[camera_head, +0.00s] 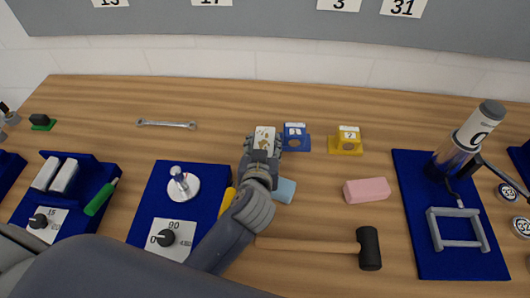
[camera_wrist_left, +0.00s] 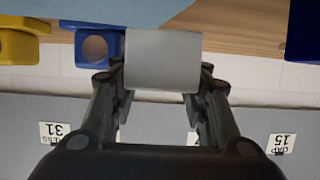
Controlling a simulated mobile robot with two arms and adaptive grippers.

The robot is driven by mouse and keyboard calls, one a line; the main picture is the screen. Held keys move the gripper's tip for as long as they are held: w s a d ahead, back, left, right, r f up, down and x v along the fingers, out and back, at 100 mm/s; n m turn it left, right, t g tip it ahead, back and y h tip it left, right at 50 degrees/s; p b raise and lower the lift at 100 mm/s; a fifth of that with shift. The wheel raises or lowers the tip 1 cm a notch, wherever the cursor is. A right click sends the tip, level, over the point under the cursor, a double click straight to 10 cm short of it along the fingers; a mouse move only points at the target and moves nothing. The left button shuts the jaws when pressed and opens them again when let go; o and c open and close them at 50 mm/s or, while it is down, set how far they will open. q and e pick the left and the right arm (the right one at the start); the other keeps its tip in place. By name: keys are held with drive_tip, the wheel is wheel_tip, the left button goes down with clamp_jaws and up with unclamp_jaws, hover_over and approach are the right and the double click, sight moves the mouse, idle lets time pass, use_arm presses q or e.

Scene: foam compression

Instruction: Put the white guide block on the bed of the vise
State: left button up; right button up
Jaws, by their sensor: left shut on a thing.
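My left gripper (camera_head: 263,135) is over the middle of the table, its fingers pointing toward the back. It is shut on the white guide block (camera_wrist_left: 163,60), which sits between the two fingers in the left wrist view. In the head view a pale marked face of the block (camera_head: 265,138) shows between the fingers. I cannot tell for sure which thing is the vise; a blue unit (camera_head: 98,173) at the left has two white bars, a green handle and a dial. My right gripper is not in view.
Blue (camera_head: 295,137) and yellow (camera_head: 345,141) blocks stand right of the gripper. A light-blue block (camera_head: 284,190), pink block (camera_head: 367,190) and mallet (camera_head: 368,248) lie nearer. A blue board (camera_head: 150,205) with a dial is at left; another (camera_head: 420,215) holds a grey frame.

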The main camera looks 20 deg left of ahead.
use_arm(q)
wheel_tip(320, 180, down, 3)
drive_tip(key=shift+w+r, duration=0.1)
drive_tip(key=shift+f, duration=0.3)
drive_tip(key=o, duration=1.1)
drive_tip(key=shift+o, duration=0.5)
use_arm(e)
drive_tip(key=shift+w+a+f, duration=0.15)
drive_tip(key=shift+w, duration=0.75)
